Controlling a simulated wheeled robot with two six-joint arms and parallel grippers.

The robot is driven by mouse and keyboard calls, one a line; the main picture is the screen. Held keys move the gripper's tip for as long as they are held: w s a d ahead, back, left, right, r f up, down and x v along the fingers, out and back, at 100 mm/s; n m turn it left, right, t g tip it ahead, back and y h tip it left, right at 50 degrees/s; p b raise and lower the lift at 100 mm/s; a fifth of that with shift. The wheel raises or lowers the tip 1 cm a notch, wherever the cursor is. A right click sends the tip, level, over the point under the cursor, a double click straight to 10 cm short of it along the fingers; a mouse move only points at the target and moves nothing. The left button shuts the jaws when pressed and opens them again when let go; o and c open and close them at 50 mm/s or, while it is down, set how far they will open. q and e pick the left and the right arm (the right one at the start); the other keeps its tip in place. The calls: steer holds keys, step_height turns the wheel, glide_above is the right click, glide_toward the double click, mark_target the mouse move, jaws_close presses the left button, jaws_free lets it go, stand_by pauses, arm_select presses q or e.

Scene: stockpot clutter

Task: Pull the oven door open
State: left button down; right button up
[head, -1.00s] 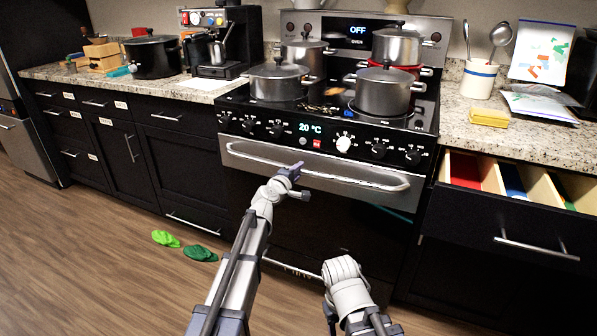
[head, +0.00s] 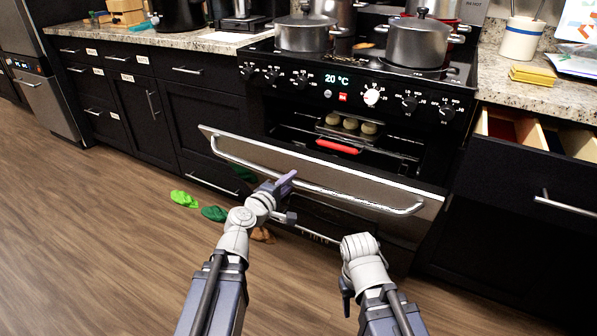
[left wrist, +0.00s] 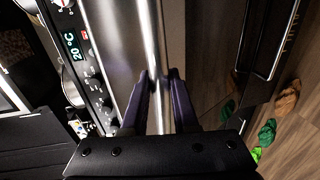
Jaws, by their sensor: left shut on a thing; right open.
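The oven door (head: 394,190) is partly open, its top edge tilted out from the oven. Its long silver handle (head: 345,195) runs across the front and also shows in the left wrist view (left wrist: 151,50). My left gripper (head: 284,186) is shut on the handle, left of its middle; in the left wrist view its two fingers (left wrist: 158,100) sit on either side of the bar. My right gripper (head: 346,294) is low in front of the oven, away from the door, and its fingers are mostly hidden by its wrist.
Inside the oven is a tray with several round buns (head: 350,124) and a red handle (head: 337,147). Pots (head: 418,42) stand on the stove. Green and brown mitt-like things (head: 214,213) lie on the floor at left. An open drawer (head: 535,135) juts out at right.

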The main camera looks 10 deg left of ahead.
mark_target(288, 152)
arm_select(q)
steer(key=shift+s+f, duration=0.2)
steer(key=shift+f, duration=0.05)
steer(key=c, duration=0.7)
jaws_free()
steer(key=shift+w, duration=0.1)
steer(key=shift+r, duration=0.2)
step_height(288, 152, up, 9)
steer(key=p, duration=0.9)
steer(key=shift+r, duration=0.1)
steer(key=shift+r+p, duration=0.35)
steer(key=shift+p, duration=0.25)
steer(key=shift+f, duration=0.1)
